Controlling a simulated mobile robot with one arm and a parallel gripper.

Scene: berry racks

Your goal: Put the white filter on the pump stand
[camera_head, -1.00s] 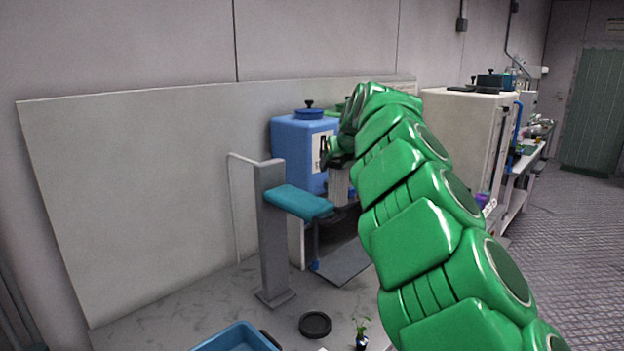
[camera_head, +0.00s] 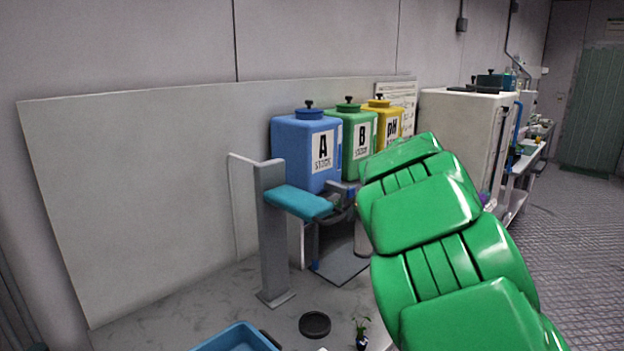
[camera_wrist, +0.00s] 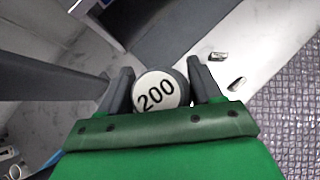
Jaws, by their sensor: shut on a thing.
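In the wrist view, my gripper (camera_wrist: 160,70) has a dark finger on either side of a round white filter (camera_wrist: 157,92) with "200" printed on its white top. It is shut on the filter. In the head view, a pale upright cylinder (camera_head: 362,240) shows partly behind my green arm and looks like the same filter; my fingers are hidden there. I cannot tell for sure which thing is the pump stand. A dark grey flat plate (camera_head: 345,262) lies just left of and below the cylinder, partly hidden.
A grey column (camera_head: 272,235) with a teal pad (camera_head: 299,202) stands to the left. Blue (camera_head: 290,145), green (camera_head: 352,128) and yellow (camera_head: 385,115) tanks stand behind.

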